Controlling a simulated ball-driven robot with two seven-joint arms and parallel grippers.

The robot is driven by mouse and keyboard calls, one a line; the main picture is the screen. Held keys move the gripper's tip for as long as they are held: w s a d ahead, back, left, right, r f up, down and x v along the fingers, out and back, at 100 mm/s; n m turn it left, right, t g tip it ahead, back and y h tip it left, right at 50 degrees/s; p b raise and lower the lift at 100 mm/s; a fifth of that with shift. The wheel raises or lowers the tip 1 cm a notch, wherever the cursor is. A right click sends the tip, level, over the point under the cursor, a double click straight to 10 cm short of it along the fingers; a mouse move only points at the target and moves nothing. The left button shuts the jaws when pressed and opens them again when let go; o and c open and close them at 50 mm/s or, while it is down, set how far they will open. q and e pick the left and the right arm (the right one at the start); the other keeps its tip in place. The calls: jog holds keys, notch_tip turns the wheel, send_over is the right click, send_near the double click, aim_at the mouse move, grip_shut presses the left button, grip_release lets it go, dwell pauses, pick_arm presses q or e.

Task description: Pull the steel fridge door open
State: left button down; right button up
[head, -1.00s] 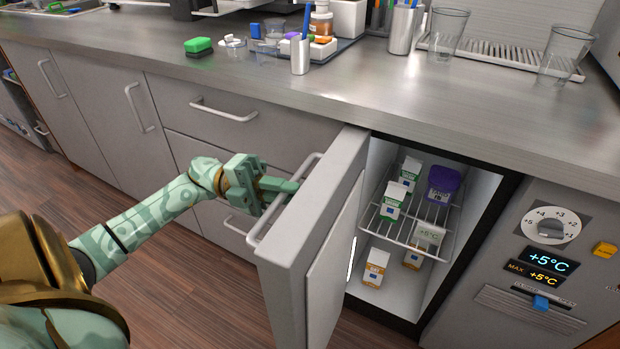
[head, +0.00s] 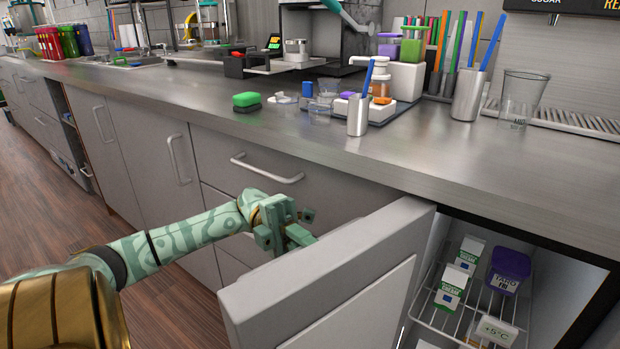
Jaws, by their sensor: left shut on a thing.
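The steel fridge door (head: 330,262) stands partly open, swung out from the counter front, with its top edge and pale inner panel toward me. The fridge inside (head: 555,295) shows at the lower right, with cartons (head: 459,272) and a purple-lidded tub (head: 509,270) on a wire shelf. My left gripper (head: 287,232) is at the outer side of the door, shut on its handle. The handle is hidden behind the door and the fingers. The door's lower part is cut off by the frame. My right gripper is out of view.
A closed drawer with a bar handle (head: 267,168) lies just behind my left gripper. The counter (head: 330,150) above holds a green sponge (head: 246,100), a metal cup (head: 358,115) and a clear cup (head: 520,98). Wooden floor (head: 45,190) is free at the left.

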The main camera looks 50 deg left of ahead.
pick_arm(q)
jog(key=shift+f, duration=0.1)
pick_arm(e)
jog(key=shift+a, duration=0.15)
pick_arm(q)
jog(key=c, duration=1.5)
grip_release()
jog(key=shift+a, duration=0.1)
jog(key=shift+c, duration=0.2)
